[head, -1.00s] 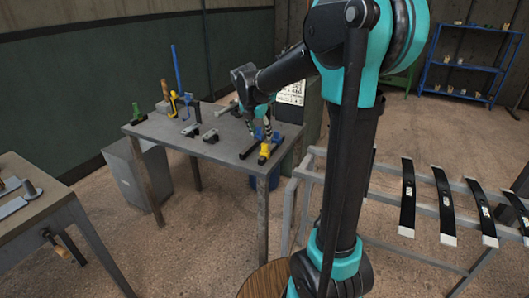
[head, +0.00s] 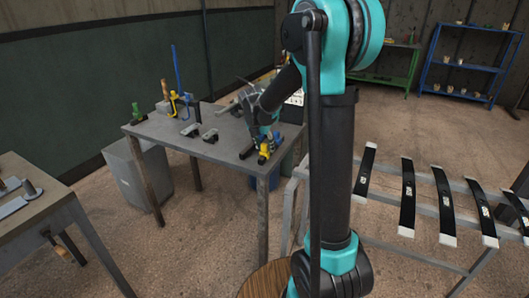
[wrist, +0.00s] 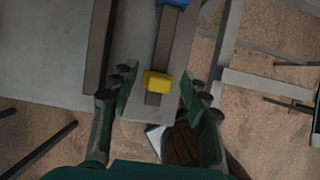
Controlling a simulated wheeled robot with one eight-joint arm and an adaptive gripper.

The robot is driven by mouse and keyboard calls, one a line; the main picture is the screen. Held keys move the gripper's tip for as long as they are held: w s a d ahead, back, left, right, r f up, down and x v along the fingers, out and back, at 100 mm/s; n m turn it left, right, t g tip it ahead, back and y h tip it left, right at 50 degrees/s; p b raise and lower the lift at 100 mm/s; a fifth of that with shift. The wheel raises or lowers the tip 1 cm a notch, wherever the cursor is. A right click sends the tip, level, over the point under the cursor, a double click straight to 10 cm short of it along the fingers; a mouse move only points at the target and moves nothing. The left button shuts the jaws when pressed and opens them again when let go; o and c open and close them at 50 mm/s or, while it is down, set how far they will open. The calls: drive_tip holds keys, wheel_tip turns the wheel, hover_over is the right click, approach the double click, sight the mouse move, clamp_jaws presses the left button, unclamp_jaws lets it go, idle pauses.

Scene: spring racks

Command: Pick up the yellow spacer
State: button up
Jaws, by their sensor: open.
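The yellow spacer (wrist: 157,82) is a small block sitting across a dark narrow bar near the edge of the grey table, in the middle of the wrist view. It also shows in the head view (head: 264,152) at the table's near right corner. My gripper (wrist: 159,88) is open, with one finger on either side of the spacer in the wrist view and a gap on each side. How far it is above the spacer is unclear. In the head view my gripper (head: 263,138) is over that corner, with its fingertips partly hidden.
A blue piece (wrist: 173,3) is farther along the bar. Another dark bar (wrist: 98,45) lies to the left. Clamp-like parts (head: 209,136) and a green item (head: 138,112) stand on the table (head: 185,145). A rack with black leaf springs (head: 407,195) is at the right.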

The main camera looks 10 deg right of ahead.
drive_tip(key=c, duration=1)
